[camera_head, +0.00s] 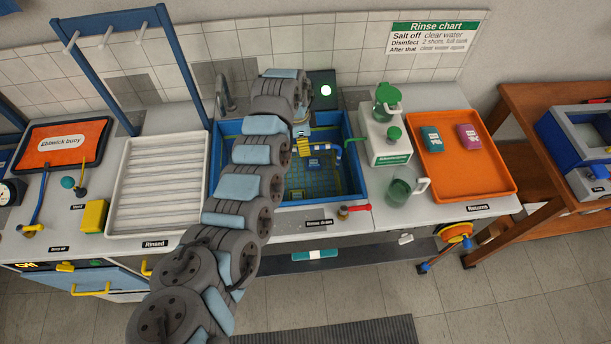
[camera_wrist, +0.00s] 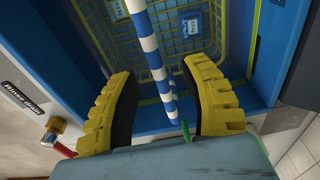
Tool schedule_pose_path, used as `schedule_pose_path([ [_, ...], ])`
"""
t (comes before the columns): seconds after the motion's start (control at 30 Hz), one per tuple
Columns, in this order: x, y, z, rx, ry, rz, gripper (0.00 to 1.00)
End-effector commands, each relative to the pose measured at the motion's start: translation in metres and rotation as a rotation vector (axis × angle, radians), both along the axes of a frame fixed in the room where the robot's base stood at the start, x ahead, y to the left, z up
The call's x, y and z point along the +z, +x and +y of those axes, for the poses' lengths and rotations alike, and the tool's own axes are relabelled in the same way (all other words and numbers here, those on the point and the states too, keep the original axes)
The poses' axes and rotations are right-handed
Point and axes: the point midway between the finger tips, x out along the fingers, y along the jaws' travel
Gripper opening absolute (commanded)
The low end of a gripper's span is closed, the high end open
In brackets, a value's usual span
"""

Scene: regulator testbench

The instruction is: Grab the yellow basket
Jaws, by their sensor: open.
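The yellow basket (camera_head: 297,194) is a wire mesh basket down in the blue sink, partly hidden by my arm in the head view. In the wrist view its yellow mesh and rim (camera_wrist: 251,55) lie beyond my fingers. A blue-and-white striped bar (camera_wrist: 150,45), seemingly the basket's handle, runs between my fingers. A blue labelled item (camera_wrist: 190,27) shows inside the basket. My gripper (camera_wrist: 162,78) is open, with yellow ridged fingertips on either side of the striped bar. I cannot tell whether either finger touches it. It also shows over the sink in the head view (camera_head: 304,148).
The blue sink walls (camera_head: 358,182) surround the basket closely. A red-handled valve (camera_head: 352,209) sits at the sink's front edge. A white ribbed tray (camera_head: 153,190) is left; a white box (camera_head: 388,146), green jug (camera_head: 398,191) and orange tray (camera_head: 463,180) are right.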

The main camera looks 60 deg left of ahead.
Motion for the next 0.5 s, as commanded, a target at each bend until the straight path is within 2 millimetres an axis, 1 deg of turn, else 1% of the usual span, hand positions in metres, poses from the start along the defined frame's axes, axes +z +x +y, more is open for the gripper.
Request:
schedule_pose_path([
  [0.07, -0.006, 0.001, -0.005, -0.002, -0.006, 0.004, 0.46],
  [0.3, -0.026, 0.003, -0.004, -0.002, -0.003, 0.005, 0.46],
  [0.5, -0.03, 0.004, -0.004, 0.001, -0.001, 0.001, 0.46],
])
